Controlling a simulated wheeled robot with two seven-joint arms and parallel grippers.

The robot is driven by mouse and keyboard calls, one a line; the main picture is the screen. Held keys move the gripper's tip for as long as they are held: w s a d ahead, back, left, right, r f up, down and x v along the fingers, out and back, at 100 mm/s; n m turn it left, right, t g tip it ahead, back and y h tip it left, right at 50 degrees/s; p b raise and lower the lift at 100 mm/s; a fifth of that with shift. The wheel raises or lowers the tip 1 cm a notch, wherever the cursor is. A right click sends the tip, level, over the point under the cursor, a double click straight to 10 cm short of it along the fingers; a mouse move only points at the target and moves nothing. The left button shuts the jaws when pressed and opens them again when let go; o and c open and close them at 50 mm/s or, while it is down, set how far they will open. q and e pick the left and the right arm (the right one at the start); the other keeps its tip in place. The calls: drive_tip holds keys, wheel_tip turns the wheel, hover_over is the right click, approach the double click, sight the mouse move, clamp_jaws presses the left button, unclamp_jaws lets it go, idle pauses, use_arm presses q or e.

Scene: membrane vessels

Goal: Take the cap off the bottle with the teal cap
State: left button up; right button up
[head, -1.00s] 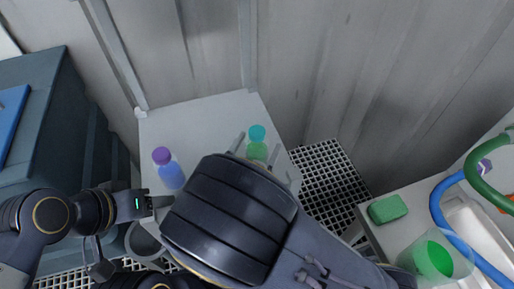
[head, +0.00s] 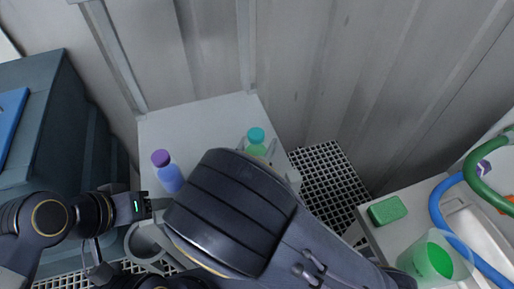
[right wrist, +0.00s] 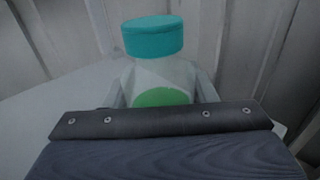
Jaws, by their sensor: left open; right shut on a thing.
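The bottle with the teal cap (head: 257,150) stands upright on the pale table, clear with green contents. Its teal cap (head: 256,135) is on; the cap also shows in the right wrist view (right wrist: 153,37). My right gripper (head: 257,144) is shut on this bottle, one finger on each side of its body below the cap. My right forearm hides the bottle's lower part in the head view. My left gripper (head: 160,204) is open and empty near the table's front left, left of my right arm and apart from the bottle.
A blue bottle with a purple cap (head: 161,158) stands at the table's left. A grey ring-shaped holder (head: 143,245) is at the front. A green sponge (head: 387,210), a cup with green contents (head: 437,259) and blue and green hoses are at right. The table's back is clear.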

sight(258, 135)
drive_tip(key=shift+r, duration=0.1)
wheel_tip(258, 135, up, 3)
drive_tip(key=shift+f+p, duration=0.1)
drive_tip(key=shift+p, duration=0.2)
drive_tip(key=s+r, duration=0.1)
drive_tip(key=r, duration=0.1)
drive_tip(key=s+r+p, duration=0.1)
drive_tip(key=s+r, duration=0.2)
drive_tip(key=r, duration=0.1)
drive_tip(key=shift+s+a, duration=0.1)
drive_tip(key=shift+s, duration=0.2)
drive_tip(key=shift+s+r+p, duration=0.2)
drive_tip(key=shift+s+r, duration=0.5)
drive_tip(key=shift+s, duration=0.9)
drive_tip(key=shift+s+r+p, duration=0.2)
drive_tip(key=shift+s+r, duration=0.45)
drive_tip(key=shift+s, duration=0.9)
drive_tip(key=shift+s+r+p, duration=0.2)
drive_tip(key=shift+s+r, duration=0.5)
drive_tip(key=shift+s, duration=0.9)
drive_tip(key=o, duration=0.5)
drive_tip(key=c, duration=0.8)
drive_tip(key=shift+w, duration=0.1)
